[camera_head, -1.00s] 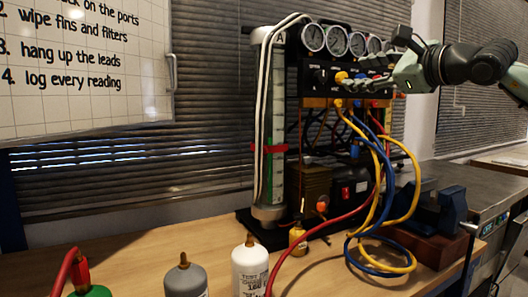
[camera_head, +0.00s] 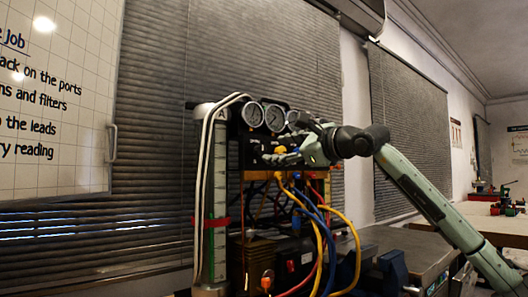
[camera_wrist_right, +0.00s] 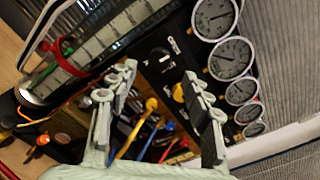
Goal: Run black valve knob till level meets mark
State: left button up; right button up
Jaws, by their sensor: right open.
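The black valve knob (camera_wrist_right: 158,57) is on the dark panel in the right wrist view, beside a yellow knob (camera_wrist_right: 178,92). My right gripper (camera_wrist_right: 160,82) is open in front of the panel, its two fingers apart with both knobs showing between or just beyond the tips. It touches neither that I can tell. The sight tube (camera_head: 218,170) stands left of the panel with a red mark band (camera_head: 216,222). Green shows near the band; the exact level is unclear. My left gripper is out of view.
Round gauges (camera_head: 252,114) line the panel's top. Yellow hoses (camera_head: 345,235) and blue hoses (camera_head: 320,215) hang below. A vise (camera_head: 392,268) is at the right. White tubes (camera_head: 203,150) run beside the sight tube.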

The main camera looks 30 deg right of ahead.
aim_at(263, 151)
jog(key=w, duration=0.1)
jog(key=w+p, duration=0.1)
jog(key=w, duration=0.3)
jog(key=shift+w+a+r, duration=0.1)
jog(key=shift+w+a, duration=0.05)
jog(key=shift+a, duration=0.1)
jog(key=shift+w, duration=0.4)
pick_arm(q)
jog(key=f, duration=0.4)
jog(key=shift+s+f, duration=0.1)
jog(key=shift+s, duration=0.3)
pick_arm(e)
jog(key=shift+c, duration=0.5)
grip_shut()
